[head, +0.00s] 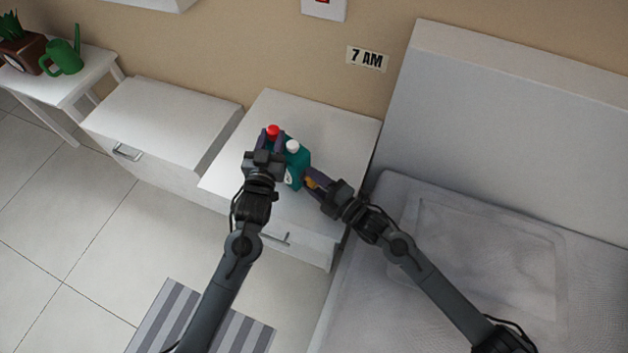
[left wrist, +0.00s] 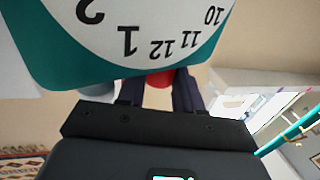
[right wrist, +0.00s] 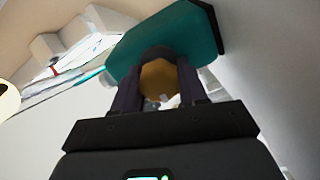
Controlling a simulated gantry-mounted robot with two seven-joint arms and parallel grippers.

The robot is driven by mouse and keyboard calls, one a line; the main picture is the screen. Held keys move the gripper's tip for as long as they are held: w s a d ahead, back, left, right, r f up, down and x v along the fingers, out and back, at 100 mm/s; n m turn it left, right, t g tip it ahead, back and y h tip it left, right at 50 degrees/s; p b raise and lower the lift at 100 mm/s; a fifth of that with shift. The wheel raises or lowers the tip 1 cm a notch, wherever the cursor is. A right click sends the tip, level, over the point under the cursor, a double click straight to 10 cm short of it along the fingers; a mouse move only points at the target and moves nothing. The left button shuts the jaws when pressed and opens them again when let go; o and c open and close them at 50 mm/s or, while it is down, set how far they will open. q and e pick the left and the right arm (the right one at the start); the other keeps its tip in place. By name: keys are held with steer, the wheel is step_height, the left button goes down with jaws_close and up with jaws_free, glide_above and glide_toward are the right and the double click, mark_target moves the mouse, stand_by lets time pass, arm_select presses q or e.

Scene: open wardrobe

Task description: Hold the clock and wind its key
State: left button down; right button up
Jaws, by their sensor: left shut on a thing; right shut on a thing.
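The teal clock (head: 301,161) with a white face stands on the white nightstand. It has a red knob (head: 273,131) and a white knob (head: 292,146) on top. My left gripper (head: 270,139) is shut on the clock at its red knob; the left wrist view shows the red part (left wrist: 161,78) between the fingers and the clock face (left wrist: 150,30) close by. My right gripper (head: 308,177) is shut on the yellow key (head: 312,183) on the clock's right side. The right wrist view shows the round key (right wrist: 158,80) between the fingers, against the clock's teal body (right wrist: 185,32).
The nightstand top (head: 335,125) is otherwise clear. A "7 AM" sign (head: 367,59) is on the wall. A bed (head: 480,240) is at right, a low white cabinet (head: 165,115) at left, and a green watering can (head: 65,57) on a side table.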

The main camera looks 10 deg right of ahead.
steer(key=shift+m, duration=1.2)
steer(key=o, duration=1)
steer(key=shift+o, duration=0.2)
steer(key=shift+s, duration=0.1)
steer(key=v, duration=1.2)
